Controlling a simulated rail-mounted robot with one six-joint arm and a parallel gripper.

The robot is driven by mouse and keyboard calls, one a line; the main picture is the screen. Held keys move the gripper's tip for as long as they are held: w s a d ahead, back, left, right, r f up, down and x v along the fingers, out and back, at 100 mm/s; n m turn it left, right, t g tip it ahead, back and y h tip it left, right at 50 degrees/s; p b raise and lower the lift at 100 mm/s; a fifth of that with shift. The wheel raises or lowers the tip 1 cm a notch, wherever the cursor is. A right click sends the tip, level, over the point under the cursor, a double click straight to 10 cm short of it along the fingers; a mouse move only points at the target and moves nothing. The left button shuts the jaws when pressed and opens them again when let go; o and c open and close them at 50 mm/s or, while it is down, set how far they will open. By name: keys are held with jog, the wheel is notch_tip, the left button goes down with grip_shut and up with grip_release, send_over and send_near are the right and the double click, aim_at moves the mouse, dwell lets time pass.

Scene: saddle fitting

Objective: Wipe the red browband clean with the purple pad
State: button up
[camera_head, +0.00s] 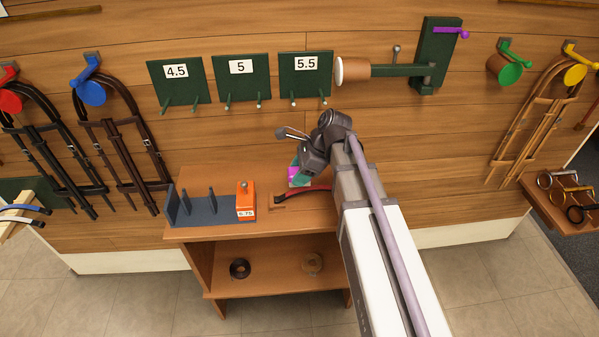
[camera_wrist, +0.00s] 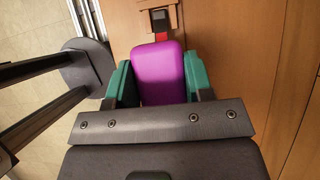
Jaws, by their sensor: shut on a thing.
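The purple pad (camera_wrist: 162,75) sits between the green fingers of my gripper (camera_wrist: 160,88), which is shut on it. In the head view, the pad (camera_head: 293,173) shows as a small purple patch by my gripper (camera_head: 300,176), partly hidden by the wrist. The red browband (camera_head: 312,191) lies in a curve on the wooden shelf top, close below the gripper, and my arm hides its right end. In the wrist view, a short red piece of the browband (camera_wrist: 160,37) shows just past the pad's far edge. I cannot tell whether pad and browband touch.
A small wooden stand (camera_head: 277,207) is at the browband's left end. The orange 6.75 block (camera_head: 245,205) and a dark grey rack (camera_head: 203,214) stand further left on the shelf unit (camera_head: 222,236). The wall behind carries green number boards (camera_head: 240,80).

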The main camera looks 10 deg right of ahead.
aim_at(289, 171)
jog(key=shift+r+p, duration=2.45)
jog(key=shift+r, duration=0.35)
